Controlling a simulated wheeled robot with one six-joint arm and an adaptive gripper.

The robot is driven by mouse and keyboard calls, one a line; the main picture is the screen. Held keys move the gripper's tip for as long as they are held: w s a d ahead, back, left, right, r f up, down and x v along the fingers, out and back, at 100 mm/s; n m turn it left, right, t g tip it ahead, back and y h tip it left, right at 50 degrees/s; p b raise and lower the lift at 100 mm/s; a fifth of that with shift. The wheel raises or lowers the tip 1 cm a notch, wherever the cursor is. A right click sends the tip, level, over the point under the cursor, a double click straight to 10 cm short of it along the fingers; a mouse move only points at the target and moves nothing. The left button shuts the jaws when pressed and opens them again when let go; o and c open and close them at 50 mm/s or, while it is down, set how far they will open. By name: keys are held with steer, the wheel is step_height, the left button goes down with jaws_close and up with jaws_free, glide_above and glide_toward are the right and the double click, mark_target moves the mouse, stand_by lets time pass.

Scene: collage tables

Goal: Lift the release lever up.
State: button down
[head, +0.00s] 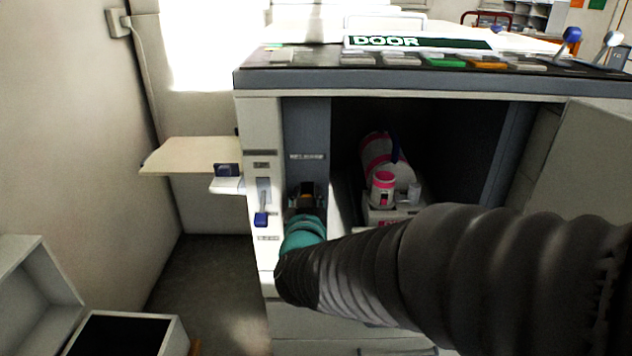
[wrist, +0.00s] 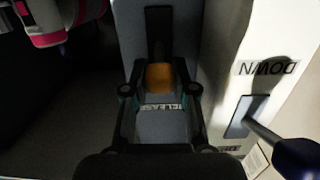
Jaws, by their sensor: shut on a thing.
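The release lever shows in the wrist view as an orange knob (wrist: 160,78) in front of a dark vertical slot. My gripper (wrist: 160,84) is shut on this knob, with one finger on each side. The slot (wrist: 158,30) runs from the knob toward the top of the wrist picture, and the RELEASE label (wrist: 161,107) lies just below the knob there. That picture is upside down. In the head view my gripper (head: 305,192) is at the grey panel under the RELEASE label (head: 306,156); my gripper and wrist hide most of the lever there.
A blue-tipped lever (head: 261,218) stands close left of my gripper; it also shows in the wrist view (wrist: 298,158). To the right is an open bay with a pink-and-white cartridge (head: 383,188). A shelf (head: 190,154) juts out at left. The machine's top (head: 420,80) overhangs above.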

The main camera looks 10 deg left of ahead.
steer(key=shift+r, duration=0.1)
steer(key=c, duration=1.2)
jaws_free()
steer(key=v, duration=1.2)
steer(key=shift+r, duration=0.1)
